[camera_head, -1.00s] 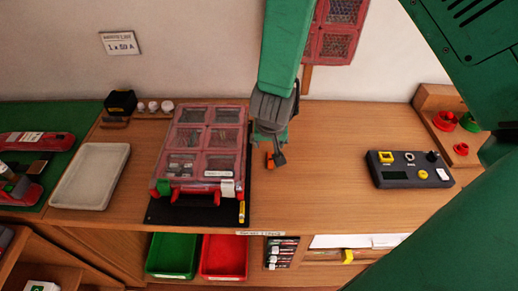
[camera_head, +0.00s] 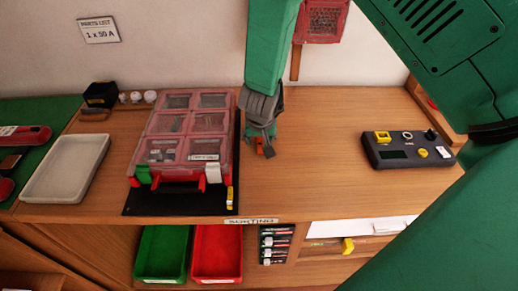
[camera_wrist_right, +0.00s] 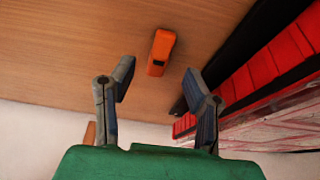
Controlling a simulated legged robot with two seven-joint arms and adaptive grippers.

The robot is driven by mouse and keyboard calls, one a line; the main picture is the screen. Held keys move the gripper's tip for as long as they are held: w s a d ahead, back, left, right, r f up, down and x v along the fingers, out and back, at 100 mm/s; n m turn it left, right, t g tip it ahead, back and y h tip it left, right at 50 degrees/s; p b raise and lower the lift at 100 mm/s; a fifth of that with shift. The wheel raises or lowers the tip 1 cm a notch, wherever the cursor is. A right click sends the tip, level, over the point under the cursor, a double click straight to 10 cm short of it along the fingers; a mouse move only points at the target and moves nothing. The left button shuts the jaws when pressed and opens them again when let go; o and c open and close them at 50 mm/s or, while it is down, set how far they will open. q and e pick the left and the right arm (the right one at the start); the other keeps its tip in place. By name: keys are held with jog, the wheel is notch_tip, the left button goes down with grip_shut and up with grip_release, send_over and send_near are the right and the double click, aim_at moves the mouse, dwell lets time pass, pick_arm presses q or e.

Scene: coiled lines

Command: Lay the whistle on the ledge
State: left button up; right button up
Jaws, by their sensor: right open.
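The whistle is a small orange block-like piece (camera_head: 268,152) with a dark slot. It lies on the wooden tabletop, right of the pink-lidded parts case. In the right wrist view the whistle (camera_wrist_right: 161,50) lies between and slightly beyond the fingertips, with space on both sides. My right gripper (camera_head: 261,135) is open and empty, reaching down from above just behind the whistle; its spread fingers (camera_wrist_right: 159,72) show clearly at the wrist. In the head view the fingers partly cover the whistle. My left gripper is out of view. I cannot tell for certain which surface is the ledge.
The parts case (camera_head: 184,135) on its black mat (camera_head: 150,202) stands close left of the whistle. A grey tray (camera_head: 65,168) lies farther left. A dark control box (camera_head: 408,151) sits at right. Green (camera_head: 162,252) and red (camera_head: 217,252) bins are below. Tabletop between whistle and control box is clear.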

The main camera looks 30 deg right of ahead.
aim_at(260, 142)
jog(key=b+x, duration=0.2)
jog(key=x, duration=0.1)
jog(key=shift+d, duration=0.15)
jog(key=shift+r, duration=0.15)
jog(key=c, duration=0.9)
